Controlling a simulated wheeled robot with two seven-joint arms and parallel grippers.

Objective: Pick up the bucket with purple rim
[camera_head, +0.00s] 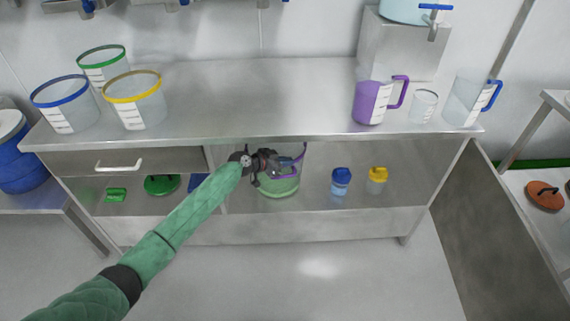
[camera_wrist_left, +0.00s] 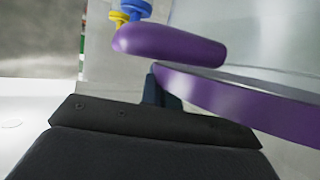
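The bucket with purple rim (camera_head: 280,187) stands on the shelf under the bench. It is clear with a greenish lower part, and my arm and gripper cover some of its rim. My left gripper (camera_head: 284,165) is at the bucket's top. In the left wrist view the purple rim (camera_wrist_left: 240,103) runs close in front of the gripper, with a rounded purple bar (camera_wrist_left: 170,45) above it. A dark finger (camera_wrist_left: 160,92) shows between bar and rim. Whether the fingers are closed on the rim is hidden. My right gripper is not in view.
The steel bench top (camera_head: 250,95) overhangs the shelf. Blue-capped (camera_head: 341,181) and yellow-capped (camera_head: 377,179) bottles stand to the bucket's right. Green (camera_head: 161,184) and blue lids lie to its left. A purple jug (camera_head: 372,102) and blue, green and yellow-rimmed buckets stand on top.

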